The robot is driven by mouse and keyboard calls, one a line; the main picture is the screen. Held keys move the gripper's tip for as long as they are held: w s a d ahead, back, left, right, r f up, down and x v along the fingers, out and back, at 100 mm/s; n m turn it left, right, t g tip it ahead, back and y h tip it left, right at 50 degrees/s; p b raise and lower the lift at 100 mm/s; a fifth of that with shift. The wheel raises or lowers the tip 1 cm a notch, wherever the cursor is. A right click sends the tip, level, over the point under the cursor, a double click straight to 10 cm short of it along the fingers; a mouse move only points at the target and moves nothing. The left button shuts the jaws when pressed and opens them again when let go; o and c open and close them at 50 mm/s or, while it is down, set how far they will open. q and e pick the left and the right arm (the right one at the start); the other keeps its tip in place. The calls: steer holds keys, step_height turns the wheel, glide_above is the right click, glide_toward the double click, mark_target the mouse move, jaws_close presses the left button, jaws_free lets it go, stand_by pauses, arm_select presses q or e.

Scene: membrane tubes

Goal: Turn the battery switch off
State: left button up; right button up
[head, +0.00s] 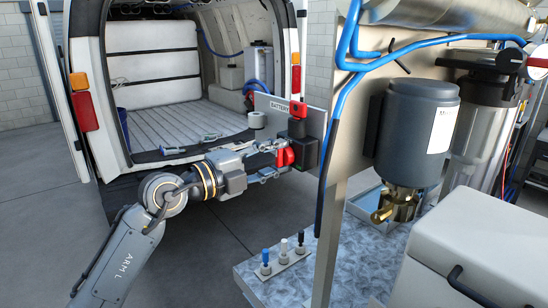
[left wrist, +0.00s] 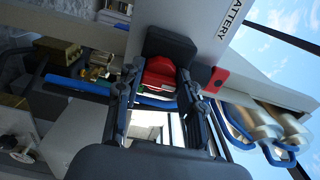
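The battery switch is a black block (head: 303,129) on a grey plate lettered BATTERY (head: 284,106). A red knob (head: 286,157) faces my left arm; in the left wrist view the red knob (left wrist: 160,73) sits in front of the black block (left wrist: 170,46). A second red part (head: 298,110) stands on top of the block. My left gripper (head: 276,158) is at the knob, its fingers apart. In the left wrist view the fingertips (left wrist: 159,77) lie on either side of the knob; firm contact cannot be made out. My right gripper is out of view.
A speckled bench (head: 330,280) with small blue, white and black toggles (head: 283,252) lies below. A grey cylindrical unit (head: 417,118) and a blue hose (head: 345,65) are to the right. A van with an open rear (head: 175,125) stands behind; floor between is clear.

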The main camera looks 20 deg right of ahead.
arm_select(q)
steer(key=o, duration=0.4)
steer(key=shift+o, duration=0.2)
steer(key=v, duration=1.2)
